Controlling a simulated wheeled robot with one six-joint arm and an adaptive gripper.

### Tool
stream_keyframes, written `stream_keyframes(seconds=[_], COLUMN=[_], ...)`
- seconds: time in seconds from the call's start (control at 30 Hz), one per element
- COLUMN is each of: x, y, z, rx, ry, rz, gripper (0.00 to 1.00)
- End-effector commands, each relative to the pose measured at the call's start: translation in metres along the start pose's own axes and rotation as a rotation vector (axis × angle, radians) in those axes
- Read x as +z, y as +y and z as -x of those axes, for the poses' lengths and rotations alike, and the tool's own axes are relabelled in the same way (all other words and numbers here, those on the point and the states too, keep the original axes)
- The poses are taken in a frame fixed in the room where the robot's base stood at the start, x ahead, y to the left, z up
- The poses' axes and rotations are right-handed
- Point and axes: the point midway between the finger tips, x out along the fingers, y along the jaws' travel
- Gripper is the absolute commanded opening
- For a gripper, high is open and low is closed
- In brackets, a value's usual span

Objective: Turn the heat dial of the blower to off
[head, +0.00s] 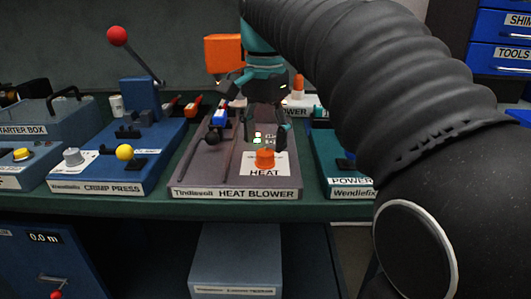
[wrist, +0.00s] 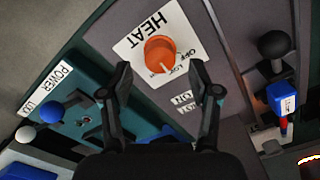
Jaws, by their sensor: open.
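The heat dial (head: 265,158) is an orange knob on a white label marked HEAT, at the front of the grey-brown heat blower (head: 232,193). In the wrist view the dial (wrist: 159,52) shows a pale pointer line on the side toward my gripper, near the small OFF and LOW lettering; its exact setting is hard to read. My gripper (head: 262,132) hangs just above and behind the dial. In the wrist view my gripper (wrist: 162,76) is open and empty, its fingertips spread to either side short of the dial, with no visible contact.
The crimp press (head: 112,183) with a yellow knob stands left, and a teal POWER unit (head: 347,183) stands close on the right. A black-knobbed lever (head: 212,138) rises on the blower's left side. Small lit indicators (head: 258,136) sit behind the dial.

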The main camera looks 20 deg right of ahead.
Motion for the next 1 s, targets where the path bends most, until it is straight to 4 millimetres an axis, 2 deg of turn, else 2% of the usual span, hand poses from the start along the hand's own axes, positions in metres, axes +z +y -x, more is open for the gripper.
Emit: stream_keyframes(seconds=[0.03, 0.2, 0.6, 0.63, 0.67, 0.87, 1.0], x=[0.0, 0.0, 0.0, 0.0, 0.0, 0.0, 0.0], y=[0.001, 0.0, 0.0, 0.0, 0.0, 0.0, 0.0], z=[-0.009, -0.027, -0.034, -0.034, -0.034, -0.034, -0.033], rx=[0.002, 0.001, 0.0, 0.0, 0.0, 0.0, 0.001], ry=[-0.001, -0.001, 0.0, 0.0, 0.0, 0.0, 0.0], rz=[0.0, -0.001, -0.001, -0.001, -0.001, -0.001, 0.001], gripper=[0.62, 0.62, 0.62, 0.59, 0.52, 0.02, 0.02])
